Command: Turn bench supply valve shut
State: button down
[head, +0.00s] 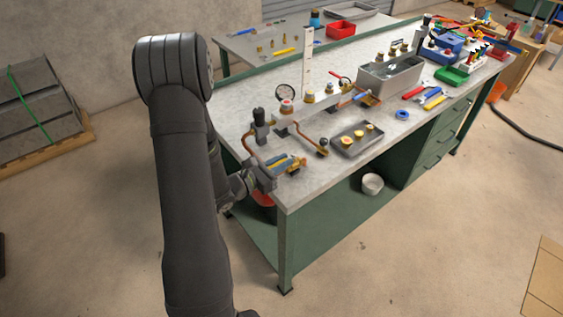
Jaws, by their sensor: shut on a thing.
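My gripper (288,165) is at the near left corner of the workbench, low over its top. Its jaws are shut on a small valve handle (293,163), which shows as blue and yellow between and beside the fingers. I take this as the bench supply valve. Its body is mostly hidden by the jaws, and I cannot tell how far the handle is turned. A copper pipe (248,146) runs close by at the left, and another copper pipe (308,139) ends at a dark fitting just behind the gripper.
The grey workbench (300,190) has a green frame. A tray with brass parts (339,143) lies right of the gripper. The front strip of the bench is clear.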

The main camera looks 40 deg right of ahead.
jog(key=shift+s, duration=0.1)
jog(key=shift+s+d+n+t+y, duration=0.1)
jog(key=shift+s+n+t+y, duration=0.2)
jog(key=shift+n+t, duration=0.8)
jog(key=shift+s+d+n+t+y, duration=0.1)
jog(key=shift+s+n+t, duration=0.4)
jog(key=shift+t, duration=1)
jog(key=shift+n+t+y, duration=0.3)
jog(key=shift+n+t, duration=0.3)
jog(key=shift+t, duration=0.2)
jog(key=c, duration=1.4)
grip_release()
jog(key=shift+a, duration=0.15)
